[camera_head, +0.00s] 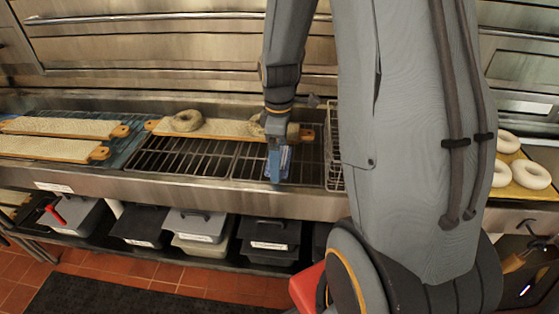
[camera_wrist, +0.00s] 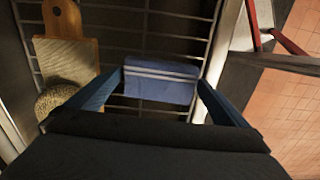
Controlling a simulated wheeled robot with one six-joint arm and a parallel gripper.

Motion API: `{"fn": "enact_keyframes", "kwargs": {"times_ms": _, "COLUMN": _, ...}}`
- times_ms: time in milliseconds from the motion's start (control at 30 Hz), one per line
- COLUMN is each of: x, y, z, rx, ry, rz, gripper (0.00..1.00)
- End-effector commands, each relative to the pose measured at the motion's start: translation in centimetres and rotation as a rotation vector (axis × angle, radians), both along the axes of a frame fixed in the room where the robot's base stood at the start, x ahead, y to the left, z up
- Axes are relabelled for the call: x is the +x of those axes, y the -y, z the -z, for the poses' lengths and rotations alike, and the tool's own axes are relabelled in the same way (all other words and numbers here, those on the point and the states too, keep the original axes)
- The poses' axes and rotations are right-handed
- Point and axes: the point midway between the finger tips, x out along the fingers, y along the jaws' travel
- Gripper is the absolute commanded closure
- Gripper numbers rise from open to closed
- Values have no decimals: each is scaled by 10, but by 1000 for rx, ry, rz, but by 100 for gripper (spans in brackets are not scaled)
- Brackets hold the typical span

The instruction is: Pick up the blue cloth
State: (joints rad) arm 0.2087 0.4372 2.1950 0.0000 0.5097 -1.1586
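The blue cloth (camera_wrist: 161,84) with pale stripes lies on the wire rack between my gripper's two fingers in the wrist view. In the head view the cloth (camera_head: 285,160) shows as a small blue patch, partly hidden by the gripper. My gripper (camera_head: 278,163) points down at the rack, right of the middle of the counter. In the wrist view my gripper (camera_wrist: 162,80) is open, its blue fingers spread wide at the left and right edges of the cloth. Whether the fingers touch the cloth I cannot tell.
A wooden board (camera_head: 225,128) with bagels lies behind the rack (camera_head: 190,157), close to my gripper. More boards (camera_head: 50,147) lie at the left. A wire basket (camera_head: 333,150) stands just right of the gripper. Lidded bins (camera_head: 205,225) sit below. White dough rings (camera_head: 530,174) lie at the right.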

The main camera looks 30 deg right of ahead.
Motion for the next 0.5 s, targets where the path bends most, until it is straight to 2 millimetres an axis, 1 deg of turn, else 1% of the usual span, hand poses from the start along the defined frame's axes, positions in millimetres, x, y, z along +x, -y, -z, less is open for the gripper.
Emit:
{"fn": "enact_keyframes", "kwargs": {"times_ms": 33, "x": 0, "y": 0, "z": 0, "rx": 0, "ry": 0, "rz": 0, "gripper": 10}}
{"fn": "enact_keyframes", "kwargs": {"times_ms": 100, "x": 0, "y": 0, "z": 0, "rx": 0, "ry": 0, "rz": 0, "gripper": 22}}
{"fn": "enact_keyframes", "kwargs": {"times_ms": 200, "x": 0, "y": 0, "z": 0, "rx": 0, "ry": 0, "rz": 1, "gripper": 36}}
{"fn": "enact_keyframes", "kwargs": {"times_ms": 233, "x": 0, "y": 0, "z": 0, "rx": 0, "ry": 0, "rz": 1, "gripper": 37}}
{"fn": "enact_keyframes", "kwargs": {"times_ms": 267, "x": 0, "y": 0, "z": 0, "rx": 0, "ry": 0, "rz": 1, "gripper": 40}}
{"fn": "enact_keyframes", "kwargs": {"times_ms": 500, "x": 1, "y": 0, "z": -4, "rx": 0, "ry": 2, "rz": 1, "gripper": 40}}
